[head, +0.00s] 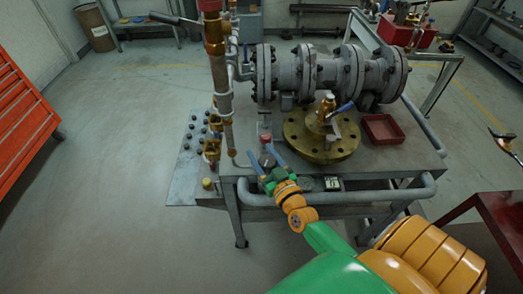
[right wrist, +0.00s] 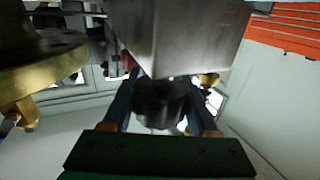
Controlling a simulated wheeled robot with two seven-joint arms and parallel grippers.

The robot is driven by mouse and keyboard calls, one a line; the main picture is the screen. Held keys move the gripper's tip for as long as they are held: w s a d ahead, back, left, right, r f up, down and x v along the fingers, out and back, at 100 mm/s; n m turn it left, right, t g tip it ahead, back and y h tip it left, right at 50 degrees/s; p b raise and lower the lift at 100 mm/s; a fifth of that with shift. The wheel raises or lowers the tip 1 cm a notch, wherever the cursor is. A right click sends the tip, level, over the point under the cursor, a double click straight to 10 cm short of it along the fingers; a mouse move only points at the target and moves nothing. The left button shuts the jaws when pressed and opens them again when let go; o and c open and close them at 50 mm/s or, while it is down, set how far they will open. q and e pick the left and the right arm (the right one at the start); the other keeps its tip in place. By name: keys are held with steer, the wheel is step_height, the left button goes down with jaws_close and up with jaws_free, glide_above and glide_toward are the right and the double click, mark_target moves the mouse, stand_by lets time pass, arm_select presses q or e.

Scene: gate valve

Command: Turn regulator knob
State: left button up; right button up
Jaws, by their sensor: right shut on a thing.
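My right gripper (head: 264,156) comes in from the lower right and is at the front edge of the metal workbench (head: 385,160). Its two blue fingers are on either side of a dark round knob. In the right wrist view, the dark knob (right wrist: 160,105) sits between the fingers of the gripper (right wrist: 160,112), below a grey metal block (right wrist: 185,40). The fingers are shut on the knob. In the head view the knob is small and mostly hidden by the fingers. My left gripper is not in view.
A brass flange (head: 305,150) with a blue-handled valve stands right of the gripper. A vertical pipe (head: 220,90) rises at the left. A large grey flanged pipe (head: 325,73) lies behind. A red tray (head: 382,129) is at the right. The floor to the left is clear.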

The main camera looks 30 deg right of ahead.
mark_target(271, 169)
steer(key=o, duration=1.1)
steer(key=shift+s, duration=0.1)
steer(key=s, duration=0.7)
steer(key=shift+a, duration=0.4)
steer(key=shift+w, duration=0.1)
